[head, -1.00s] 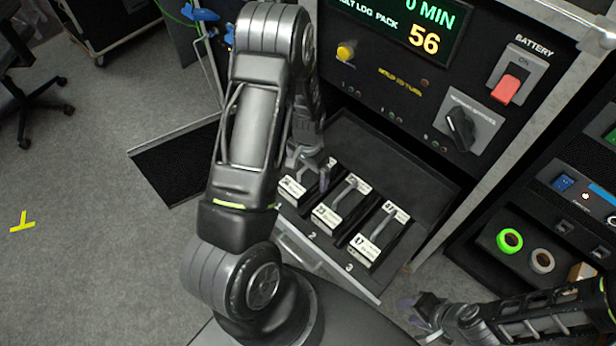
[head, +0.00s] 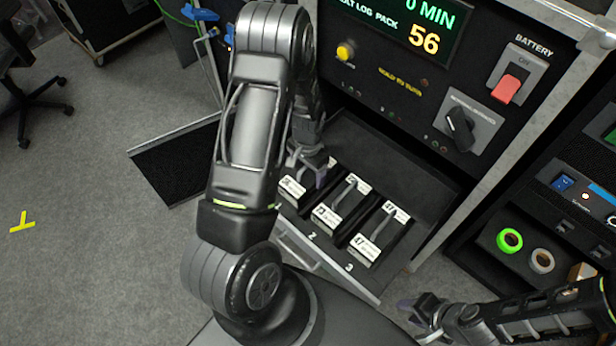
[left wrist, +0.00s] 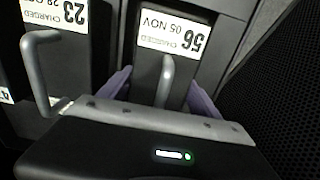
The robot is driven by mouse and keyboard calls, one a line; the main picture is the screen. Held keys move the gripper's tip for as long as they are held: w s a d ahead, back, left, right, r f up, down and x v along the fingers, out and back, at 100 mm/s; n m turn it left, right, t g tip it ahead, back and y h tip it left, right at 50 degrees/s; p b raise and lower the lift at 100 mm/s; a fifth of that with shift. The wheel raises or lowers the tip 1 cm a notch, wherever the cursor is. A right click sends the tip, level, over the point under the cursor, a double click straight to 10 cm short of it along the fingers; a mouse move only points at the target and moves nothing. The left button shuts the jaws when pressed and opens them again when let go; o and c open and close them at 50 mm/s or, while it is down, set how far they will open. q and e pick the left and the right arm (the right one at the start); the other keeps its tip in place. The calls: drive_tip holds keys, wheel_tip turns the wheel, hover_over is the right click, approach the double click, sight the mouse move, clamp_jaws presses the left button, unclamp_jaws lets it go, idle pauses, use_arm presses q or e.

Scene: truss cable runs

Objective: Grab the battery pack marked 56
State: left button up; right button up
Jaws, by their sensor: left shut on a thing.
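The battery pack marked 56 (left wrist: 179,38) sits in the leftmost bay of the rack, with a white label and a grey bar handle. In the head view its label (head: 291,188) is partly beside my gripper. My left gripper (head: 311,174) is down at this pack. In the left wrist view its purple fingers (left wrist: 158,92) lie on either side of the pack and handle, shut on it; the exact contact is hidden. My right gripper (head: 421,312) is at the lower right, away from the packs; its jaw opening is unclear.
A pack marked 23 (left wrist: 69,14) stands beside it, and a pack marked 47 (head: 366,248) is in bay 3. The screen (head: 425,38) above reads 56. A red battery switch (head: 506,89) and a black rotary knob (head: 460,128) are on the panel. Tape rolls (head: 510,239) lie right.

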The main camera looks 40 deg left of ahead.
use_arm(q)
clamp_jaws()
drive_tip(key=shift+w+r, duration=0.1)
wheel_tip(320, 180, up, 10)
drive_tip(key=shift+f, duration=0.1)
idle(0.5)
idle(0.5)
